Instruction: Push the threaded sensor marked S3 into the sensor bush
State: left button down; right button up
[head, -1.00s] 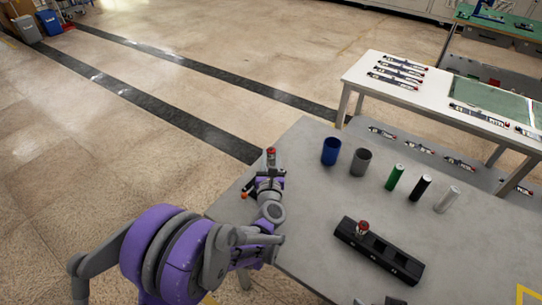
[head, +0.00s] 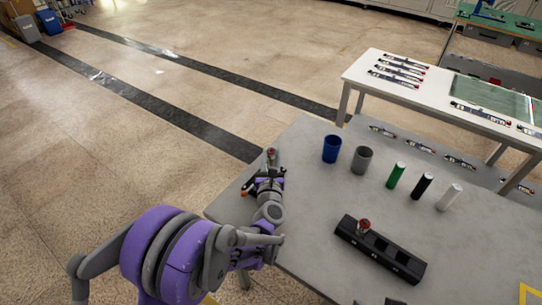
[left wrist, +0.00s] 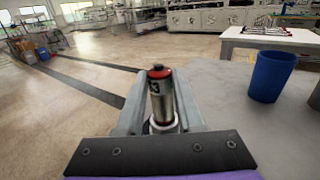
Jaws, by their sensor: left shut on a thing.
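My left gripper (head: 270,172) is at the left corner of the grey table, shut on a silver cylindrical sensor with a red and black top. In the left wrist view the sensor (left wrist: 161,100) stands upright between the fingers. A "3" shows on its side; the rest of the mark is turned away. A pale ring (left wrist: 160,126) surrounds its lower part; I cannot tell whether this is the sensor bush. A second red-topped part (head: 364,226) stands in the left end of a black slotted block (head: 400,262). Only small grey shapes, possibly my right gripper, show at the bottom edge.
A blue cup (head: 331,149), a grey cup (head: 361,160) and green (head: 396,175), black (head: 422,186) and white (head: 449,197) cylinders stand in a row on the grey table. A white table (head: 430,92) with labelled parts stands behind.

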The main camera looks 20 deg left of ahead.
pick_arm(q)
jog(key=shift+f+b, duration=0.65)
jog(key=shift+f, duration=0.25)
pick_arm(e)
jog(key=shift+s+f, duration=0.1)
jog(key=shift+f, duration=0.65)
pick_arm(q)
jog(key=shift+c, duration=2.3)
grip_release()
jog(key=shift+s, duration=0.15)
pick_arm(e)
jog(key=shift+s, duration=0.1)
